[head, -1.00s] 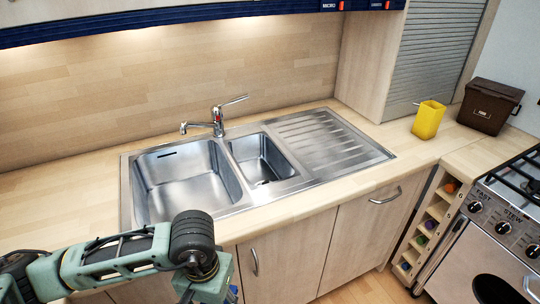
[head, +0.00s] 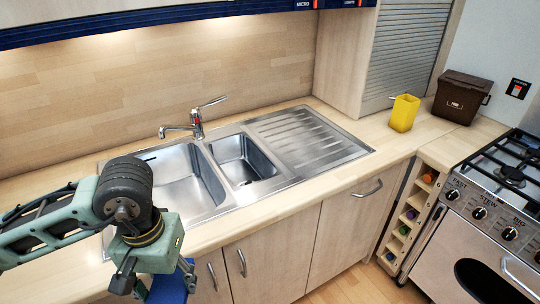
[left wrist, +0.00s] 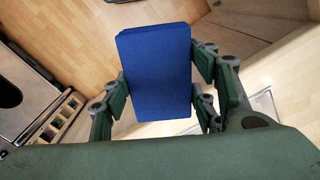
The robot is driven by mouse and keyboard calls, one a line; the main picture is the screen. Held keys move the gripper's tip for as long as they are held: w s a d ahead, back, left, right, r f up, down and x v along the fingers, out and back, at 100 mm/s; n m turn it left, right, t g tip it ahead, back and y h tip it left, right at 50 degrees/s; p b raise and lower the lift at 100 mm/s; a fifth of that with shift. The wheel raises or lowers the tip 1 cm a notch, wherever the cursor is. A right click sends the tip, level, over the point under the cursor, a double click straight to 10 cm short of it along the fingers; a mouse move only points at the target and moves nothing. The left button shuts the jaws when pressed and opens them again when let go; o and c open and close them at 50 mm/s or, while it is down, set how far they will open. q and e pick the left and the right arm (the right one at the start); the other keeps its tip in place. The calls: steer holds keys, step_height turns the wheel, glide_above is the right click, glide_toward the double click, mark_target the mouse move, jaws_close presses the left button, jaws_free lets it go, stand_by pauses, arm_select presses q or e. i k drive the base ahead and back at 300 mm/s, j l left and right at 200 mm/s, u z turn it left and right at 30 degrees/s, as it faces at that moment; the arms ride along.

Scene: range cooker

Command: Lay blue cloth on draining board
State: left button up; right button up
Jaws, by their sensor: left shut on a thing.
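My left gripper (left wrist: 158,88) is shut on the blue cloth (left wrist: 155,68), which looks like a folded flat rectangle between the fingers in the left wrist view. In the head view the cloth (head: 168,289) shows only in part at the bottom, below my left wrist, in front of the sink cabinets. The draining board (head: 308,138) is the ridged steel area right of the two bowls. It is bare, and my left gripper is to its left and nearer the front. My right gripper is not in view.
The large bowl (head: 185,180) and small bowl (head: 243,160) lie left of the draining board, with a tap (head: 197,124) behind. A yellow container (head: 403,113) and a brown bin (head: 461,97) stand on the counter at right. The cooker (head: 490,205) is far right.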

mark_target(318, 150)
steer(key=i+l, duration=0.2)
steer(key=i, duration=0.2)
steer(key=i+l, duration=0.15)
steer(key=i, duration=0.2)
steer(key=i+l+z, duration=0.1)
steer(key=z, duration=0.3)
steer(key=i+z, duration=0.25)
steer(key=z, duration=0.2)
steer(key=i+j+z, duration=0.1)
steer(key=z, duration=0.3)
steer(key=i, duration=0.1)
